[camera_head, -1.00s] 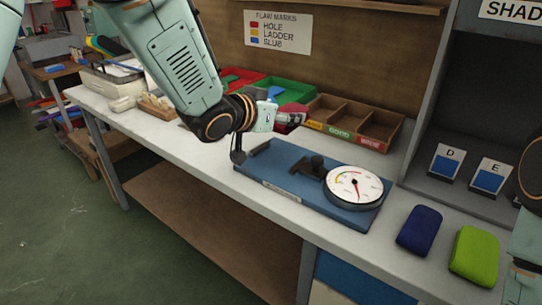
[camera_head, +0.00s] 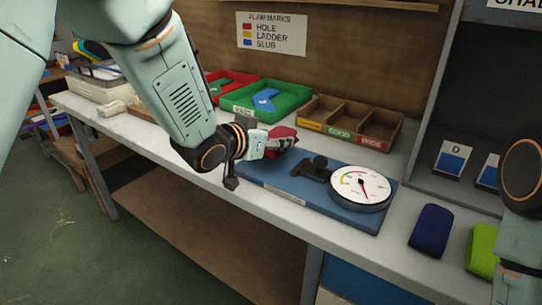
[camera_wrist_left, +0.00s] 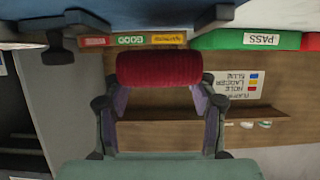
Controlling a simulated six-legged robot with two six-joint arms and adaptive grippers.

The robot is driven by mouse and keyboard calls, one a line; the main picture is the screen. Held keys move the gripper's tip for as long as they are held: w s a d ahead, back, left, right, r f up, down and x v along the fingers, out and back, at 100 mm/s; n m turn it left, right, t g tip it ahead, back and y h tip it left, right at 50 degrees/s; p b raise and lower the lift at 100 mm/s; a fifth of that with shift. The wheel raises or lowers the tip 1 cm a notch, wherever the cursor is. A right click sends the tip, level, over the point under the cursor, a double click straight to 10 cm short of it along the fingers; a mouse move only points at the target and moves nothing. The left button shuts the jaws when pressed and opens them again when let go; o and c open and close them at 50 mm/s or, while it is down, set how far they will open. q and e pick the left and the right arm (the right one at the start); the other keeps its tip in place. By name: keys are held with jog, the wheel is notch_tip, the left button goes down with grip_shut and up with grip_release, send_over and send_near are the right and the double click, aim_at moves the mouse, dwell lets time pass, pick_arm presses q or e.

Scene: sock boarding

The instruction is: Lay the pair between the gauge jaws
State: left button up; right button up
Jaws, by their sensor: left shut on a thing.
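My left gripper (camera_head: 281,145) is shut on a dark red rolled pair of socks (camera_head: 283,134). The red pair (camera_wrist_left: 159,68) lies across between both fingers in the left wrist view, which is upside down. In the head view the gripper is over the left part of the blue gauge board (camera_head: 350,213). The black gauge jaws (camera_head: 312,170) stand on the board, just right of the pair. A round white dial (camera_head: 360,188) sits at the board's right end. I cannot tell how high the pair is above the board. My right gripper is out of view; part of its arm shows at the right edge.
A navy pair (camera_head: 431,230) and a lime green pair (camera_head: 482,250) lie on the bench to the right. Behind the board are a green tray (camera_head: 280,113), a red tray and a wooden compartment box (camera_head: 345,133). A grey shelf with sample cards stands at the right.

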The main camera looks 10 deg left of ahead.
pick_arm(q)
notch_tip(320, 180, down, 2)
jog(key=shift+s+d+f+b, duration=0.1)
jog(key=shift+d+f+b, duration=0.1)
jog(key=shift+b, duration=0.3)
jog(key=shift+f, duration=0.4)
jog(key=shift+a, duration=0.2)
jog(key=shift+d+f, duration=0.1)
jog(key=o, duration=1.3)
jog(key=shift+f, duration=0.1)
jog(key=shift+c, duration=0.2)
